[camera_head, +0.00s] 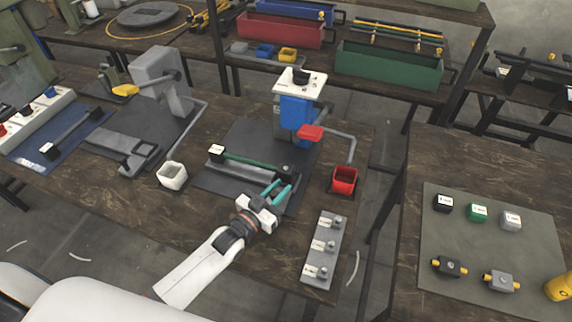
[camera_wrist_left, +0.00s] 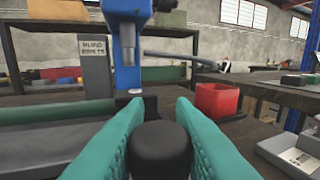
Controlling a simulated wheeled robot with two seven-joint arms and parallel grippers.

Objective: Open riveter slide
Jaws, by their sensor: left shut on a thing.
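The blue riveter (camera_head: 296,113) with a white top and red part stands on a dark mat on the workbench. Its slide is a long low assembly with a green bar (camera_head: 250,160) and a grey block (camera_head: 238,178), left of the press. My left gripper (camera_head: 279,191), with teal fingers, is at the slide's right end. In the left wrist view its fingers are shut on a black rounded knob (camera_wrist_left: 161,149), with the blue press column (camera_wrist_left: 126,42) behind it. The knob is mostly hidden by the fingers in the head view. My right gripper is not in view.
A red bin (camera_head: 344,181) stands right of the press and a white bin (camera_head: 172,175) to the left. A grey strip with several small parts (camera_head: 323,248) lies at the bench's front right. A grey press (camera_head: 160,80) stands farther left.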

